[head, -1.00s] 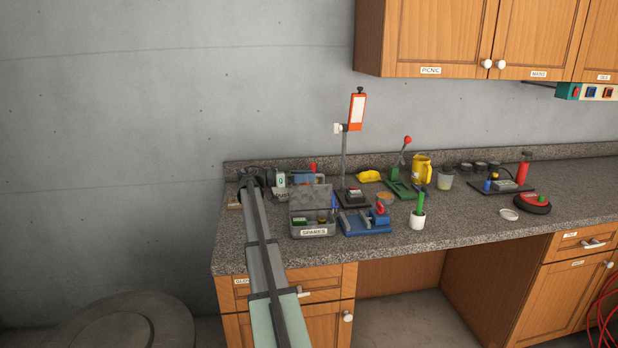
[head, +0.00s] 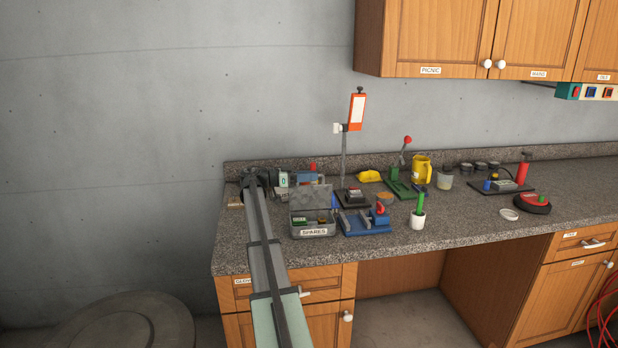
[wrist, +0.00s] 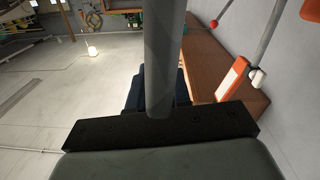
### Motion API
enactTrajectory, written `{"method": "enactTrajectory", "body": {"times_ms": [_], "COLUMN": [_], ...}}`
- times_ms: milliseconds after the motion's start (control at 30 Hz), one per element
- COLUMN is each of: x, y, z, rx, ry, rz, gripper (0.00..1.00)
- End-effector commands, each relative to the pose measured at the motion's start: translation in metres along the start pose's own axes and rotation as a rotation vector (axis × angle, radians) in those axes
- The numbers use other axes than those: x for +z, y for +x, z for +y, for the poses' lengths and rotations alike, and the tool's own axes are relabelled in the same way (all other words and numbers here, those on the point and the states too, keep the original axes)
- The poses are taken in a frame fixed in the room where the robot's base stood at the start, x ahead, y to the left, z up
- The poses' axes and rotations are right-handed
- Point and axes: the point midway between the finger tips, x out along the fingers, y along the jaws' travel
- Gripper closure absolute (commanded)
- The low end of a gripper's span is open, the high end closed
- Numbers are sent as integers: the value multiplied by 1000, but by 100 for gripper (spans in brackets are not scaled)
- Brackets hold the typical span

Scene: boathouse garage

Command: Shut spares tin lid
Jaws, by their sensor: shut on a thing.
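The grey spares tin (head: 314,232) with its SPARES label stands near the counter's front left. Its grey lid (head: 311,197) is up at the back, so small coloured items show inside. My gripper (head: 304,179) is behind the lid's upper edge, reached from the left by my arm. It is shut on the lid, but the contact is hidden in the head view. The wrist view shows the dark-blue fingers (wrist: 133,92) beyond a black bar, partly covered by a grey cylinder I cannot identify.
A blue clamp-like tool (head: 367,222) stands close right of the tin. Behind it is an upright post with an orange-and-white head (head: 358,112). A white pot with a green handle (head: 418,218) stands farther right. The counter (head: 260,254) is clear in front of the tin.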

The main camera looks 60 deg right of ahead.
Motion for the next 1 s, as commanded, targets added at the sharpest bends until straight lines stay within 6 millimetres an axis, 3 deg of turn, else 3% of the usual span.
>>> {"method": "enactTrajectory", "body": {"times_ms": [567,1000], "x": [2,24], "y": [0,0], "z": [8,51], "rx": [0,1], "ry": [47,380], "rz": [0,1], "gripper": [100,100]}}
